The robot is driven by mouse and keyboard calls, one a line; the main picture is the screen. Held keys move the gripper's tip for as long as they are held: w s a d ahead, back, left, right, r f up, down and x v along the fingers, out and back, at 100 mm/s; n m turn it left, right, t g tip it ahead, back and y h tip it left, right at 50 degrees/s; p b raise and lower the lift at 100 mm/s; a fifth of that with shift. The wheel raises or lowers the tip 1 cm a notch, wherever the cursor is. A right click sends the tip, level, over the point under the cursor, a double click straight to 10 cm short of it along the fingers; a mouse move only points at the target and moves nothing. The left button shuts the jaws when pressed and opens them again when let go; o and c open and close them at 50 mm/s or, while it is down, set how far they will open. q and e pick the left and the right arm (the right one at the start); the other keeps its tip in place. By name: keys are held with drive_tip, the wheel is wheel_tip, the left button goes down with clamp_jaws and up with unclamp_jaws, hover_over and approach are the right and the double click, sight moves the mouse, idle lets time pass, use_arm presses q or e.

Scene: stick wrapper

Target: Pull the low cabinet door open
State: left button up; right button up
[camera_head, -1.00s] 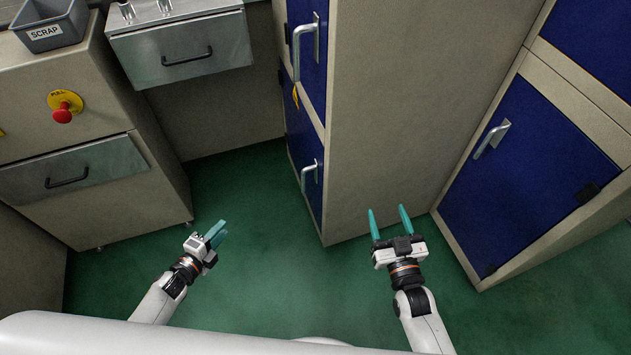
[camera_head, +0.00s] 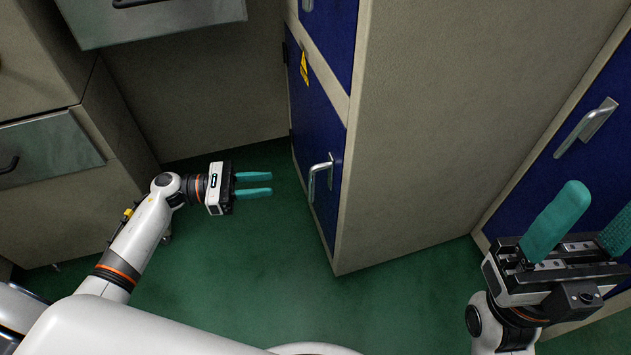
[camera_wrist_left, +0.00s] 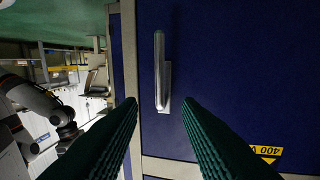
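The low cabinet door (camera_head: 318,130) is a blue panel on the tall beige cabinet, and it looks closed. It fills much of the left wrist view (camera_wrist_left: 240,70). Its upright metal bar handle (camera_head: 320,178) sits near the door's right edge; it also shows in the left wrist view (camera_wrist_left: 159,70). My left gripper (camera_head: 272,182) is open and empty, pointing at the handle from the left with a gap between. In the left wrist view its fingers (camera_wrist_left: 160,104) are spread, with the handle ahead between them. My right gripper (camera_head: 592,222) is open and empty at the right.
Another blue door (camera_head: 560,150) with a metal handle stands at the right. A grey drawer (camera_head: 150,20) is at the upper left and another drawer unit (camera_head: 50,150) below it. A yellow label (camera_head: 304,68) is on the low door. Green floor (camera_head: 270,250) is clear before the cabinet.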

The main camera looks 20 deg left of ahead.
use_arm(q)
drive_tip(key=b, duration=0.2)
hover_over(312, 201)
drive_tip(key=shift+w+a, duration=0.1)
drive_tip(key=shift+w, duration=0.25)
clamp_jaws()
